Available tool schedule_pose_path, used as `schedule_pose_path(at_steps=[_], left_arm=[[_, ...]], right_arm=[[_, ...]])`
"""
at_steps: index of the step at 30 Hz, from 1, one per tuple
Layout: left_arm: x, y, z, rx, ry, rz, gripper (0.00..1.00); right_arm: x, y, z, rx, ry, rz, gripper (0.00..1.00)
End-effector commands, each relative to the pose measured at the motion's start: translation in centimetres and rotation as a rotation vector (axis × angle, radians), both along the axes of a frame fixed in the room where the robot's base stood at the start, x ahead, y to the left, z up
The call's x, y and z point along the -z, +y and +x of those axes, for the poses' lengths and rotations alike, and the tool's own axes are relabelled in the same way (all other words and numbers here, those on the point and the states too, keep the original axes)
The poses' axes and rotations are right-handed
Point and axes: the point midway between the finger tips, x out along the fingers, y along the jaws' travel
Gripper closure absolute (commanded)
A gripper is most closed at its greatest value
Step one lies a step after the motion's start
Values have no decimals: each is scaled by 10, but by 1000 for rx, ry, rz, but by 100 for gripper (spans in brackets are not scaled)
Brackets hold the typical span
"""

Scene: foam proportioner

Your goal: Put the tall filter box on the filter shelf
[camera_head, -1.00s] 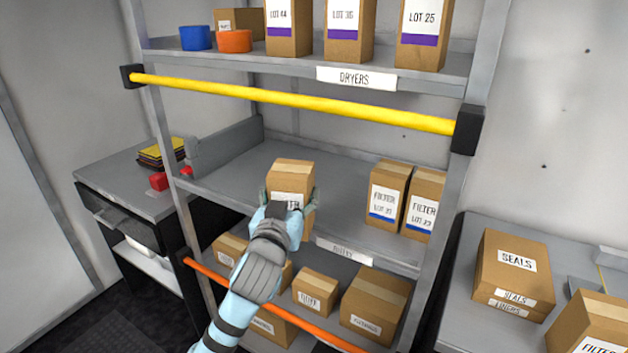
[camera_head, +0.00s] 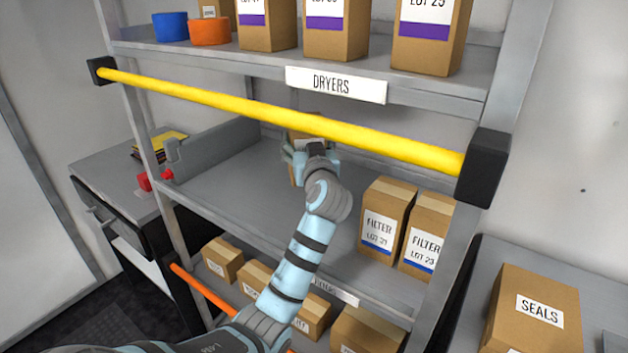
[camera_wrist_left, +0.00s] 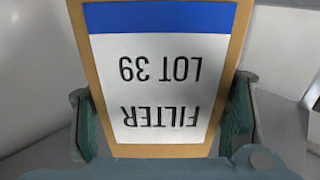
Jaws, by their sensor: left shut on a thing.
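The tall filter box, a brown carton, is mostly hidden behind my left gripper and the yellow bar in the head view; a strip of it (camera_head: 297,174) shows. In the left wrist view its white label (camera_wrist_left: 160,80) reads FILTER LOT 39 upside down, with a blue band. My left gripper (camera_head: 310,155) is shut on it, with a finger on each side. It holds the box over the back part of the filter shelf (camera_head: 240,185), below the yellow bar. Whether the box touches the shelf cannot be told. My right gripper is not in view.
The yellow bar (camera_head: 250,108) crosses in front, under the DRYERS shelf (camera_head: 180,50). Two filter boxes (camera_head: 385,218) (camera_head: 428,235) stand at the shelf's right. The shelf's left part is clear. Smaller cartons (camera_head: 223,258) stand on the shelf below, behind an orange bar (camera_head: 205,292).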

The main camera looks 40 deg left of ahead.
Motion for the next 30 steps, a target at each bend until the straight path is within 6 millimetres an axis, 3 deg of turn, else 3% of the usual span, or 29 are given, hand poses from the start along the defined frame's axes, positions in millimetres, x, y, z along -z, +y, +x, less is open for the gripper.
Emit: schedule_pose_path(at_steps=[3,10,21,22,26,30], left_arm=[[33,-3,2,6,5,-1,66],[75,-5,3,9,4,-1,66],[82,-3,1,5,0,0,66],[83,-3,1,5,1,-1,32],[82,-3,1,5,1,-1,14],[81,-3,1,5,1,-1,14]], right_arm=[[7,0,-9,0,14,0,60],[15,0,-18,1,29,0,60],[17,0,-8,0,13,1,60],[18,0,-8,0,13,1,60],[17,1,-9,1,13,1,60],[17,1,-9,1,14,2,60]])
